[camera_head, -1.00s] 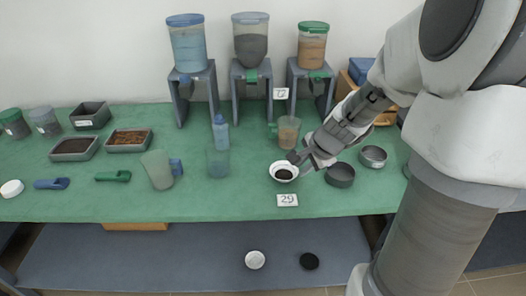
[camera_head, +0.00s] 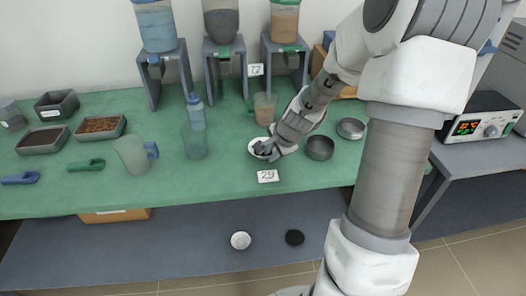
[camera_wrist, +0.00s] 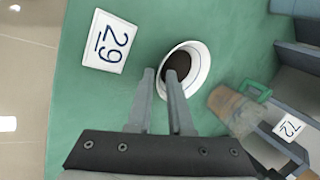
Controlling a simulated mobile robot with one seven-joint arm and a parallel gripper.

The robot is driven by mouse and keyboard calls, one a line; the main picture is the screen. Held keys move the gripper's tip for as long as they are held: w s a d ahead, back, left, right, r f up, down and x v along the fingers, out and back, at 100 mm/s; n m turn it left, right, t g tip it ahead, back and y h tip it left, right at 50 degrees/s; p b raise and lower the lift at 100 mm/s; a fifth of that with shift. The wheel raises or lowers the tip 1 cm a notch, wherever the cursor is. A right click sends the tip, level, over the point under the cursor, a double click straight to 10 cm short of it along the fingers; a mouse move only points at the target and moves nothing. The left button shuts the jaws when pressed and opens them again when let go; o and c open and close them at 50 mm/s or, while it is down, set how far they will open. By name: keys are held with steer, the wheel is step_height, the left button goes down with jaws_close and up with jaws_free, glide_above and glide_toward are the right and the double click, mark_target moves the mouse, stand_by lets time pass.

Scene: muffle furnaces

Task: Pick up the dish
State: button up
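The dish is a small round white bowl (camera_head: 253,147) with dark contents. It stands on the green table top beside the card marked 29 (camera_head: 268,176), and my gripper partly covers it in the head view. In the wrist view the dish (camera_wrist: 202,62) is just ahead of my gripper (camera_wrist: 160,73). The two grey fingers are apart. The right finger overlaps the dish's opening and the left finger is outside its rim, so the near rim shows between them. I cannot tell whether either finger touches the dish.
A dark round tin (camera_head: 319,148) and a grey tin (camera_head: 350,128) stand right of the dish. A brown-filled jug (camera_head: 265,108) stands behind it. A clear beaker (camera_head: 195,143) is to its left.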

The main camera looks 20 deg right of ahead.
jaws_close()
steer(key=shift+r, duration=0.55)
steer(key=r, duration=0.2)
steer(key=r+p, duration=0.1)
steer(key=shift+d+r+p, duration=0.3)
steer(key=shift+d+r, duration=0.1)
steer(key=s+d+r+p, duration=0.1)
steer(key=s+d+r, duration=0.1)
steer(key=d+r, duration=0.4)
steer(key=d, duration=0.4)
steer(key=shift+d+p, duration=0.3)
steer(key=shift+d, duration=0.1)
steer(key=shift+s+r, duration=0.1)
